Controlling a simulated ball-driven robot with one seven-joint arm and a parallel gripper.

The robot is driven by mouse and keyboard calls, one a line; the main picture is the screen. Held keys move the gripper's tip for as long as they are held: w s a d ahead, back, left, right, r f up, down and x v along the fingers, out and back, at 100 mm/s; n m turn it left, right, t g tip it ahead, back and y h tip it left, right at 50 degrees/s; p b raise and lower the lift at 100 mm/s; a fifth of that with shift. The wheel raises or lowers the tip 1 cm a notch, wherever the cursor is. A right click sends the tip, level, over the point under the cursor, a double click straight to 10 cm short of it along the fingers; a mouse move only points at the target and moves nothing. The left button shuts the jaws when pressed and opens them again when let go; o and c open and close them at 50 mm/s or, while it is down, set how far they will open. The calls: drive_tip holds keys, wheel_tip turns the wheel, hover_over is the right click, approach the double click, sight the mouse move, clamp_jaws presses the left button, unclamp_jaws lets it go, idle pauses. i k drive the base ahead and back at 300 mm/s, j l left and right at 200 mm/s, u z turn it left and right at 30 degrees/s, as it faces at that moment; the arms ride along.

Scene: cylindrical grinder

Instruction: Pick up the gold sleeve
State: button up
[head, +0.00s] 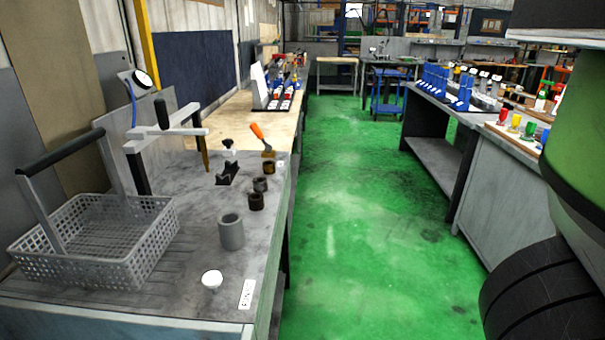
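A row of small sleeves stands upright on the grey bench top on the left in the head view. A large grey sleeve (231,232) is nearest, with a dark brown sleeve (256,202) behind it. Another dark sleeve (260,185) and a small brownish sleeve (269,167) stand farther back. No sleeve looks clearly gold; the brownish one is nearest to that colour, but I cannot tell for sure. My gripper is not in view.
A white round knob (212,279), a black V-block (228,174) and an orange-handled tool (258,132) are near the sleeves. The green floor (345,220) right of the bench is clear.

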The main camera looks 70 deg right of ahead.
sight(269, 168)
drive_tip(key=z, duration=1.25)
